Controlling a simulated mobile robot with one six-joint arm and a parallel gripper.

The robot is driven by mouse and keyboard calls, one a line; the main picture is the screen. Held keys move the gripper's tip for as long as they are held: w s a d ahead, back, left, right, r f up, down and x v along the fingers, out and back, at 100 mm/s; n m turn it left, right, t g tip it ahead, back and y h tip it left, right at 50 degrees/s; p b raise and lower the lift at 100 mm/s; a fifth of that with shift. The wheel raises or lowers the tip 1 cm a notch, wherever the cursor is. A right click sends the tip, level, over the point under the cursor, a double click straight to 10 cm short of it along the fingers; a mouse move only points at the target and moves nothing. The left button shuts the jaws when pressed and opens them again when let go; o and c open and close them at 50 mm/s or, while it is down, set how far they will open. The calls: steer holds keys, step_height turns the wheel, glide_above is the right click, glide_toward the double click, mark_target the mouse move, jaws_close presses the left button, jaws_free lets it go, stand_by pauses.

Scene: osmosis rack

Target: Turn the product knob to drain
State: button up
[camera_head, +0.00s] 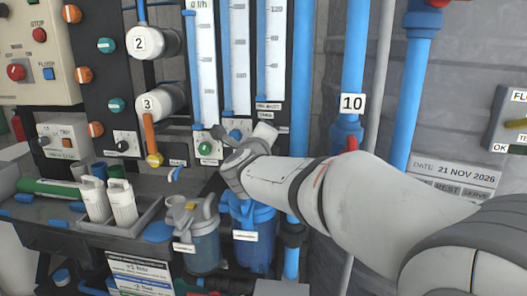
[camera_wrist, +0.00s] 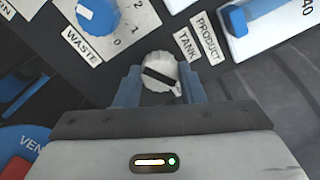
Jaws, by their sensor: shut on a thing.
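In the wrist view a white round knob (camera_wrist: 159,72) with a black bar across its face sits between the two blue fingers of my gripper (camera_wrist: 160,88). The fingers are shut on its sides. The black bar slants from upper left to lower right. The labels TANK (camera_wrist: 187,46) and PRODUCT (camera_wrist: 208,38) are on the dark panel just right of the knob. No drain label is readable. In the head view my gripper (camera_head: 240,150) is at the panel below the flow tubes, and my wrist hides most of the knob's area.
In the head view a green knob (camera_head: 205,148) is left of my gripper, and blue filter housings (camera_head: 250,235) stand below.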

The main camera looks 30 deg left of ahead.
steer(key=shift+f+m+b, duration=0.2)
steer(key=shift+m+b, duration=2.35)
steer(key=shift+m, duration=0.25)
steer(key=o, duration=1)
steer(key=shift+r, duration=0.15)
steer(key=p+v, duration=0.1)
steer(key=v, duration=0.6)
steer(key=shift+s, duration=0.4)
